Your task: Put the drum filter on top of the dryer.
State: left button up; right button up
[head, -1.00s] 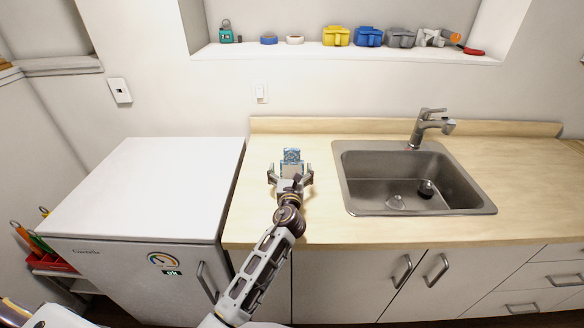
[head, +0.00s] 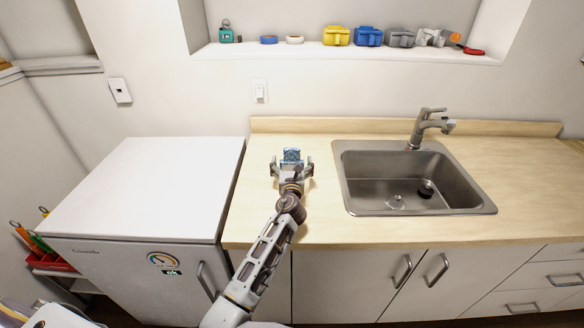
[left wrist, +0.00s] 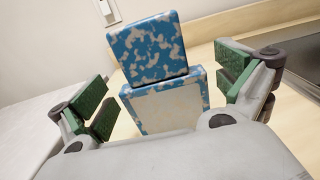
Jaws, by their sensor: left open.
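The drum filter (head: 291,155) is a blue, white-mottled block standing on the wooden counter, left of the sink. In the left wrist view it (left wrist: 150,50) has a mottled upper block above a wider lower part with a pale face. My left gripper (head: 291,166) is open, with its fingers on either side of the drum filter; its green pads (left wrist: 168,90) show gaps to the block on both sides. The dryer (head: 150,185) is the white box-shaped appliance left of the counter, its flat top bare. My right gripper is not in view.
The sink (head: 345,190) with its faucet (head: 428,126) lies right of the filter. A shelf (head: 345,52) above holds several small items. A light switch (head: 260,91) is on the wall behind. The counter (head: 255,215) around the filter is clear.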

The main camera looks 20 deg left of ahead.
pick_arm(q)
jog(key=shift+w+a, duration=0.1)
jog(key=shift+w, duration=0.25)
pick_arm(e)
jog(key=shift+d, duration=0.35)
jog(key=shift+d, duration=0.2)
pick_arm(q)
jog(key=shift+c, duration=0.3)
jog(key=c, duration=1)
jog(key=shift+c, duration=0.2)
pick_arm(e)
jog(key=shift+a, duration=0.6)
pick_arm(q)
jog(key=shift+r, duration=0.15)
